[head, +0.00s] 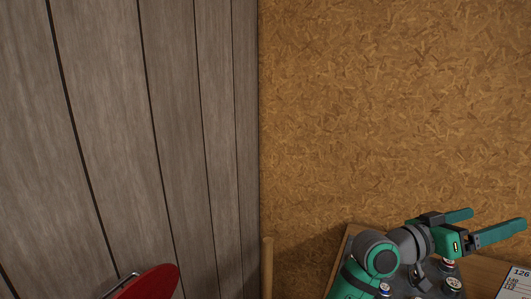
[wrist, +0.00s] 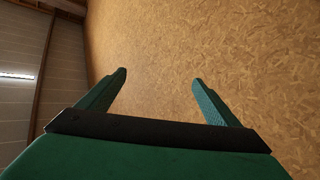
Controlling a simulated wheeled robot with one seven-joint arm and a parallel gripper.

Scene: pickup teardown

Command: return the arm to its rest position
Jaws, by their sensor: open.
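My gripper (head: 490,223) is at the lower right of the head view, at the end of my green and grey arm, above a wooden surface. Its two green fingers point to the right and are spread apart. In the wrist view the fingers of my gripper (wrist: 160,80) stand wide apart with nothing between them. The lower part of my arm is cut off by the bottom edge of the head view.
The wooden surface (head: 487,272) carries several small round objects (head: 453,284) near my arm and a printed sheet (head: 515,284) at right. A red rounded object (head: 150,284) is at bottom left. A wooden post (head: 267,268) stands near the grey plank wall (head: 160,120).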

